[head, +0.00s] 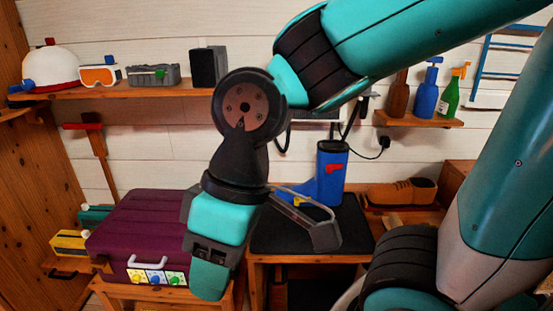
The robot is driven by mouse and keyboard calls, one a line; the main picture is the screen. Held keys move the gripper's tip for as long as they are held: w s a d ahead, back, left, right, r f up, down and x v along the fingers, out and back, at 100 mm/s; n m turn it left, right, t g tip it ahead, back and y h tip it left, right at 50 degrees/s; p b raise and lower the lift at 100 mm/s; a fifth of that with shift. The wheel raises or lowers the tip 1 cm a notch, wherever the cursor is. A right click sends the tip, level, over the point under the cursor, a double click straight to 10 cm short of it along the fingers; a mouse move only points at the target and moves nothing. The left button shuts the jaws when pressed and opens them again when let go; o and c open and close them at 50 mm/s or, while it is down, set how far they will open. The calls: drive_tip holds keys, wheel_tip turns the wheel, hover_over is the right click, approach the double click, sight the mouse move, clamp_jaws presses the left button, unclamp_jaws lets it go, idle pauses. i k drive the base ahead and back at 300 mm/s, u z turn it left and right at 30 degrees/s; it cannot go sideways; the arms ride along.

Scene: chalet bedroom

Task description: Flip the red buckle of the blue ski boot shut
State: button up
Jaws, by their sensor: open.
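The blue ski boot (328,186) stands upright on a black mat (350,236), right of the picture's middle. Its red buckle (334,168) shows on the upper shaft; whether its lever is up or down is too small to tell. A yellow part (299,201) shows low on the boot, near the toe. My gripper (266,256) is open and empty, in front and to the left of the boot, with its fingers spread wide. The gripper and wrist cover part of the toe area and the mat's left side. The gripper appears apart from the buckle.
A purple case (140,226) stands left of my gripper. A shelf (130,90) with helmet and goggles is upper left; a bottle shelf (425,122) is upper right. A cable plug (384,142) hangs behind.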

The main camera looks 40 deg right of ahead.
sight(329, 168)
drive_tip(key=u, duration=0.45)
drive_tip(key=i, duration=0.3)
drive_tip(key=z, duration=1.95)
